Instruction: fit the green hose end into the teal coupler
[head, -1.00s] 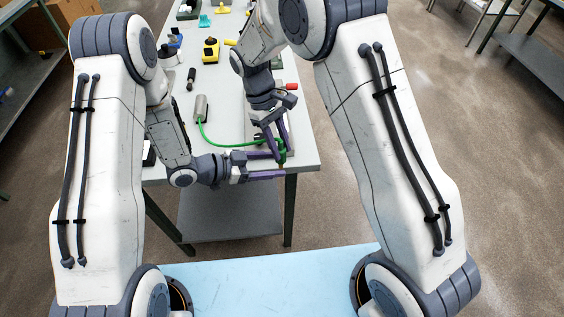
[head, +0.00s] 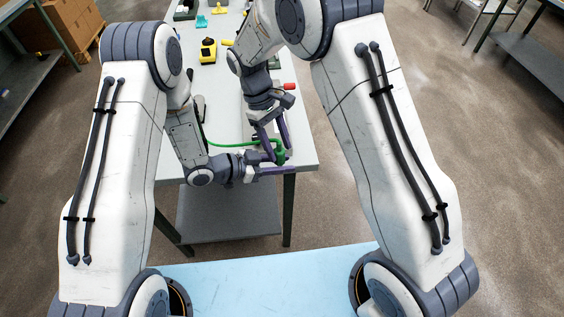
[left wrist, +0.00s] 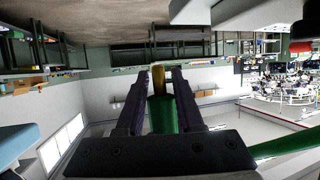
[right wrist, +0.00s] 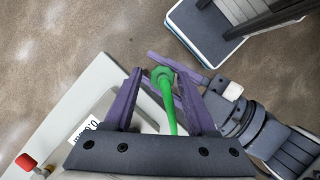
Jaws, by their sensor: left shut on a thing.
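The green hose end (head: 281,155) stands roughly upright near the table's front right corner, with the green hose running left from it. In the left wrist view the green body (left wrist: 162,115) with a brass-coloured tip (left wrist: 158,78) sits between the fingers of my left gripper (left wrist: 157,82), which is shut on it. My right gripper (right wrist: 160,78) is around the hose end from above. Its fingers are spread, with a gap beside the green part (right wrist: 163,78). A small teal piece (head: 201,21) lies far back on the table; I cannot tell if it is the coupler.
A yellow-and-black item (head: 208,51) stands further back on the white table (head: 225,90). A red-ended part (head: 289,86) is beside my right arm. A grey block shows under my right gripper.

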